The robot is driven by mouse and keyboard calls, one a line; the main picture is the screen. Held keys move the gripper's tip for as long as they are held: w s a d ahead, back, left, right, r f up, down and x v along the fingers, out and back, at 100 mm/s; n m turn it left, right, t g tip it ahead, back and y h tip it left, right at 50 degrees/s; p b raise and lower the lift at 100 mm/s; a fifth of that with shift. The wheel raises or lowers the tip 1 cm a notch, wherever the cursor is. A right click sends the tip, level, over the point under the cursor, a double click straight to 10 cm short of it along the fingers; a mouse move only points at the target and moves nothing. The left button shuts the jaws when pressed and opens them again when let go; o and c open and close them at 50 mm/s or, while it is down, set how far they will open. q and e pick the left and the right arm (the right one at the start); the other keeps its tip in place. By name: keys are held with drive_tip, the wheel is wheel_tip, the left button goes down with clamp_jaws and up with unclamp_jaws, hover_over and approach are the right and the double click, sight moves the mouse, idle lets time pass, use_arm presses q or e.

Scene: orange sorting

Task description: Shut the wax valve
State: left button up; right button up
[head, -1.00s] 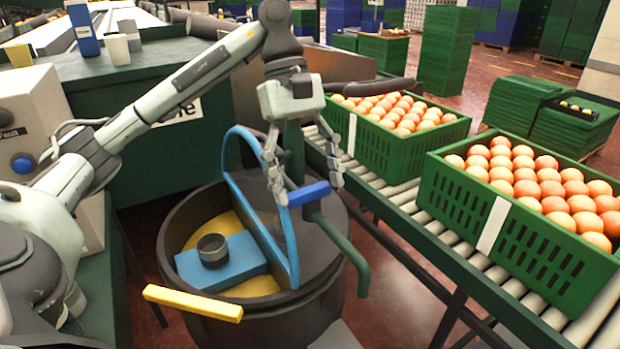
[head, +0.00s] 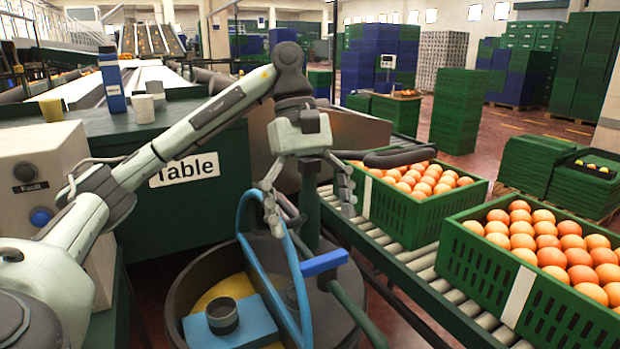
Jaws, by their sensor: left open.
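A short blue handle (head: 324,263) sits on a green pipe (head: 352,306) over the dark round drum (head: 205,268); I take it to be the wax valve. It lies crosswise over the pipe. My left gripper (head: 310,218) is open and empty, with its fingers pointing down. Its fingertips show above the blue handle, apart from it. A blue hoop-shaped hose (head: 262,262) arches up beside the left fingertip. In the drum, a blue block with a dark cup (head: 222,316) rests over yellow wax (head: 228,288). My right gripper is not in view.
A roller conveyor (head: 412,262) on the right carries green crates of oranges (head: 545,290). A dark green counter (head: 185,215) labelled "Table" stands behind the drum. A pale control box (head: 40,170) with a blue button is at left.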

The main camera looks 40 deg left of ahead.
use_arm(q)
drive_tip(key=s+v, duration=0.1)
drive_tip(key=v, duration=0.6)
drive_tip(key=shift+w+d+r, duration=0.3)
drive_tip(key=shift+w+r, duration=0.05)
drive_tip(key=shift+w, duration=0.05)
idle(0.4)
